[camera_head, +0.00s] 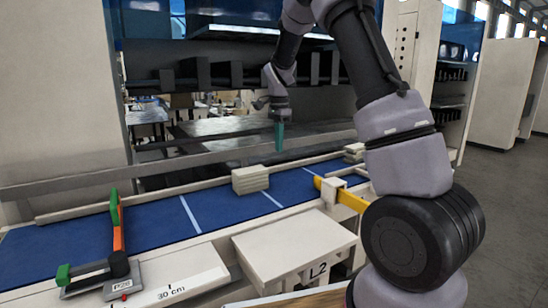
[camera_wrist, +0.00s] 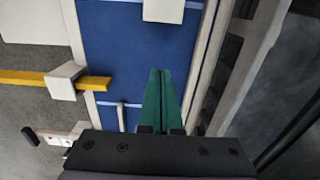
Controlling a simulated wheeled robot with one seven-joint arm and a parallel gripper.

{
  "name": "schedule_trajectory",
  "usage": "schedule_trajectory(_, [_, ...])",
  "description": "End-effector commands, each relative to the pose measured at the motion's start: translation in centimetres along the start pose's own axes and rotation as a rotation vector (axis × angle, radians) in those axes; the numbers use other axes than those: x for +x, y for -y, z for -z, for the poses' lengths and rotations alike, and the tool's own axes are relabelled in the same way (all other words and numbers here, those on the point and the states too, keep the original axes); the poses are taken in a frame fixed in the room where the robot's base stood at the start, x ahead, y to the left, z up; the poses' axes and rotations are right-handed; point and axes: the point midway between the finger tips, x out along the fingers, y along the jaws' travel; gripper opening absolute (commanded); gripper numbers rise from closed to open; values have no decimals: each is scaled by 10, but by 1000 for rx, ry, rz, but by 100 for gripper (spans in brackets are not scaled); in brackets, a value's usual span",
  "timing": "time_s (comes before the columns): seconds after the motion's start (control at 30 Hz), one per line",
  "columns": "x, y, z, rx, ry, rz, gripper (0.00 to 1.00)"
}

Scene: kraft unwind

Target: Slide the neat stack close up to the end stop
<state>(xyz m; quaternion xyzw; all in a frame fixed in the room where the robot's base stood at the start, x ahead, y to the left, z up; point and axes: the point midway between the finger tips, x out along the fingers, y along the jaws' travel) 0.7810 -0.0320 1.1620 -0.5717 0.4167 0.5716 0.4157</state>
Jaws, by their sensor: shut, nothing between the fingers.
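A neat stack (camera_head: 250,179) of pale, flat layers sits on the blue belt (camera_head: 228,207). A pale block edge at the top of the wrist view (camera_wrist: 163,9) appears to be this stack. My gripper (camera_head: 279,146) has green fingers, held together with nothing between them. They are above the belt's far side, right of the stack and apart from it. They also show in the wrist view (camera_wrist: 160,76). An orange and green bar (camera_head: 118,226) stands at the belt's left end, and I cannot tell surely whether it is the end stop.
A yellow bar (camera_head: 350,201) in a pale block reaches over the belt's near edge; it also shows in the wrist view (camera_wrist: 30,77). More pale pieces (camera_head: 354,149) lie farther right. A rail (camera_head: 190,163) runs behind. The belt between stack and orange bar is clear.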

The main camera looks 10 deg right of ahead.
Motion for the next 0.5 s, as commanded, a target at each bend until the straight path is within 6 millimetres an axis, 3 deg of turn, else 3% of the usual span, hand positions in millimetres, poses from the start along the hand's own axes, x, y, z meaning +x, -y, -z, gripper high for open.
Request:
schedule_trajectory(0.4, [85, -1, 0, -1, 2, -3, 0])
schedule_trajectory(0.5, [91, 0, -12, -6, 1, 1, 0])
